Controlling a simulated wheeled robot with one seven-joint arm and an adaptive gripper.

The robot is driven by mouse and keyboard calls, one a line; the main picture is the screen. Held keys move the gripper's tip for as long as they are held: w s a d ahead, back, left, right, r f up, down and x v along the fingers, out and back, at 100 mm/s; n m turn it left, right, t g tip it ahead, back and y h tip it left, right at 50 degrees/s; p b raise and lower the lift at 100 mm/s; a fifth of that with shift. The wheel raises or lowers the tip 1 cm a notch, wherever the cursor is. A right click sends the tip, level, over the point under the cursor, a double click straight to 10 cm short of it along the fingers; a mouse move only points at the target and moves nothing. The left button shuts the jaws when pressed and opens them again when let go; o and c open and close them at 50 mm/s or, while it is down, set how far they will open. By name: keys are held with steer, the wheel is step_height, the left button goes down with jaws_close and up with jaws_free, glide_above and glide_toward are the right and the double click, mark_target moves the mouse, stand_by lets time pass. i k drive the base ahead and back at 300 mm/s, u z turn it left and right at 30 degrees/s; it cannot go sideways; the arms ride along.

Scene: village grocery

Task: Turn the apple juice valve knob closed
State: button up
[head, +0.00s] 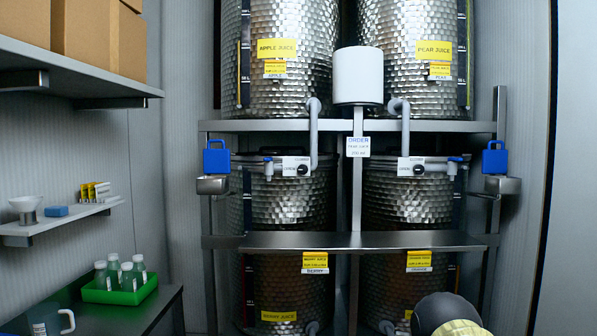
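The apple juice tank (290,85) is a hammered steel drum at the upper left of the rack, with a yellow APPLE JUICE label (277,48). A grey pipe (314,135) runs down from it to a horizontal grey pipe. A small black valve knob (303,170) sits there beside a white plate (291,162) marked CLOSED and OPEN. The knob's exact angle is too small to tell. A blue piece (267,159) shows at the left end of that pipe. My gripper's fingers are not visible; only a dark rounded part of my arm shows at the lower right.
A matching pear juice valve knob (418,170) sits to the right. A steel shelf (350,241) juts out below both valves. Blue padlock-shaped pieces (216,157) flank the rack. A green tray (119,291) of bottles stands on the left counter.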

mark_target(302, 169)
steer(key=z, duration=0.2)
steer(key=k, duration=0.3)
steer(key=u, duration=1)
steer(key=i, duration=1.5)
steer(key=z, duration=0.65)
steer(key=i, duration=1.05)
steer(key=z, duration=0.75)
